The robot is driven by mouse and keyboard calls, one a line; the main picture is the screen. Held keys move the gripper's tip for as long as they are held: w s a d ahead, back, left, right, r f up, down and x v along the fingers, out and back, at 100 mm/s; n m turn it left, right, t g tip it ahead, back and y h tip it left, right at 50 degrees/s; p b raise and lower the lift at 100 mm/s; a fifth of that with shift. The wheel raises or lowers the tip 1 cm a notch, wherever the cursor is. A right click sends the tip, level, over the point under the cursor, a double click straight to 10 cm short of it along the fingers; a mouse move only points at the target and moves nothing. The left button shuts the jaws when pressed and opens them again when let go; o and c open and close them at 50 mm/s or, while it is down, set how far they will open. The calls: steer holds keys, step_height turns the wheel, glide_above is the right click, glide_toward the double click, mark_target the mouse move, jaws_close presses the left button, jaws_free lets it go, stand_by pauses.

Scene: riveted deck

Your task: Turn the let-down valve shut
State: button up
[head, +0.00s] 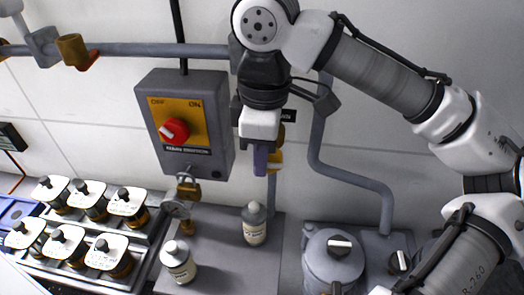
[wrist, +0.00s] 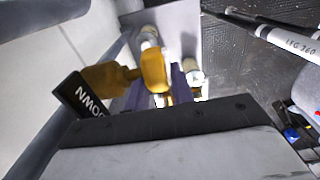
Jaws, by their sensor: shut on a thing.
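The let-down valve is a yellow-brass fitting on a grey pipe, partly hidden behind my gripper (head: 262,160) in the head view. Its yellow handle (head: 275,160) shows just right of the fingers. In the wrist view the brass valve body (wrist: 108,78) is at left and the yellow handle (wrist: 155,72) is near the middle. A black label (wrist: 84,97) ending in "DOWN" sits beside the body. My purple-grey fingers are shut on the handle; the tips are partly hidden by it in the wrist view.
A grey switch box (head: 215,120) with a red knob (head: 174,131) is on the wall at left. Two white bottles (head: 254,223) (head: 178,262) stand on the bench. A grey pipe (head: 318,140) runs down at right.

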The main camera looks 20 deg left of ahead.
steer(key=shift+d+y, duration=0.1)
steer(key=shift+y, duration=0.5)
steer(key=o, duration=1)
steer(key=shift+r, duration=0.15)
steer(key=r, duration=0.4)
steer(key=d+r, duration=0.1)
steer(key=r, duration=0.8)
steer(key=shift+w+d+r+b, duration=0.25)
steer(key=shift+d+b, duration=0.1)
steer(key=shift+b, duration=0.05)
